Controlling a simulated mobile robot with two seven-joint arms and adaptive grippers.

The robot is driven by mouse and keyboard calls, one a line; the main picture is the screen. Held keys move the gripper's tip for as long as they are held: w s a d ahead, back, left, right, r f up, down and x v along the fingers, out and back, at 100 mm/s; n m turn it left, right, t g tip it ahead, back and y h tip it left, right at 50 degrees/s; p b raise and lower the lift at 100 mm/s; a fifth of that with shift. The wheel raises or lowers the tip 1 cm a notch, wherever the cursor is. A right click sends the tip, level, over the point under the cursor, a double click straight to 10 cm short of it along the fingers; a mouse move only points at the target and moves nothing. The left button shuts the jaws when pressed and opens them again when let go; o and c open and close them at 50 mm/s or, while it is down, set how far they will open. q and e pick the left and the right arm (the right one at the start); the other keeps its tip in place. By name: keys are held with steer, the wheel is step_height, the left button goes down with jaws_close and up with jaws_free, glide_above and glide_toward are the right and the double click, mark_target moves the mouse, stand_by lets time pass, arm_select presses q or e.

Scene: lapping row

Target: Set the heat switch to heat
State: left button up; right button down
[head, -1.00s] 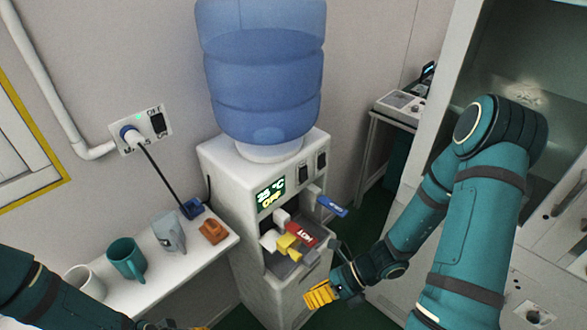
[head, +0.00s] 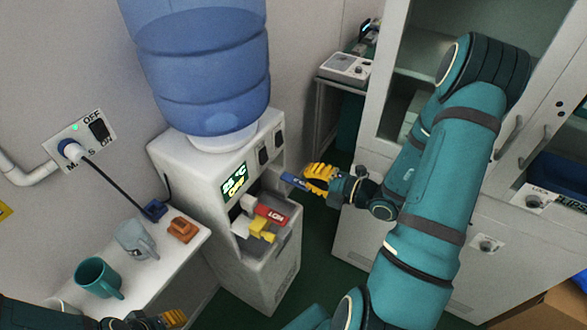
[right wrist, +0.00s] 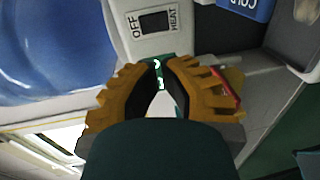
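The heat switch (right wrist: 157,21) is a dark rocker in a pale plate marked OFF and HEAT, at the top of the right wrist view. Which side is pressed I cannot tell. In the head view it is the dark rocker (head: 263,156) nearer the display on the white water dispenser (head: 222,235). My right gripper (head: 311,178) is in front of the dispenser, apart from the switch. The right wrist view shows its yellow fingers (right wrist: 162,66) close together with a narrow empty gap. My left gripper (head: 175,319) is partly cut off at the bottom edge.
A second rocker (head: 278,138) sits beside the first. A blue lever (head: 294,180), a red lever (head: 270,214) and a yellow lever (head: 263,236) stick out below. A blue bottle (head: 205,75) stands on top. A shelf (head: 150,285) with mugs (head: 96,279) is left.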

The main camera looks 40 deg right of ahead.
mark_target(264, 161)
steer(key=b+x, duration=0.1)
steer(key=x, duration=1.2)
steer(key=shift+a, duration=0.15)
steer(key=shift+b, duration=0.35)
